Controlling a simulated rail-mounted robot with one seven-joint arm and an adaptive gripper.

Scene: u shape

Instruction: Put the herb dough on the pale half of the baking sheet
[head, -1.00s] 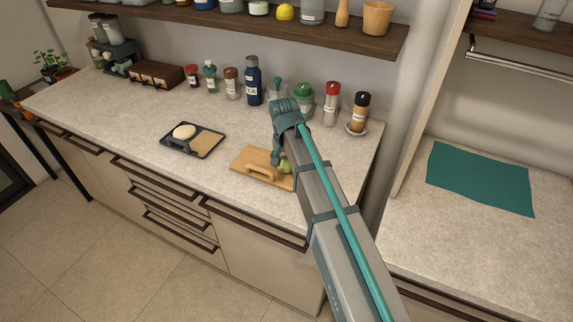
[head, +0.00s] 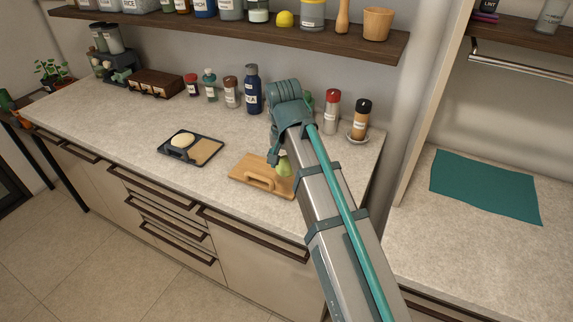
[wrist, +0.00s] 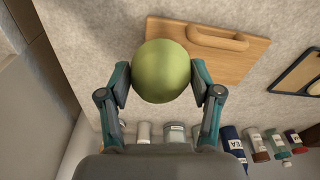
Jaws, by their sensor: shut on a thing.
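The herb dough (head: 284,167), a green ball, is gripped between my gripper's two fingers. In the wrist view the herb dough (wrist: 162,71) sits between both fingertips of my gripper (wrist: 162,80). It overlaps the edge of the wooden board (head: 250,168); its height above the board is hard to tell. In the head view my arm partly hides dough and fingers. The dark baking sheet (head: 174,156) lies left of the board. Its right half is a pale tan patch (head: 206,151); a cream dough (head: 183,140) lies on its dark left half.
Several bottles and jars stand along the back of the counter, including a dark blue bottle (head: 253,90) and a red-capped jar (head: 331,112). A shelf (head: 230,27) hangs above. Bare counter (head: 222,165) lies between board and sheet.

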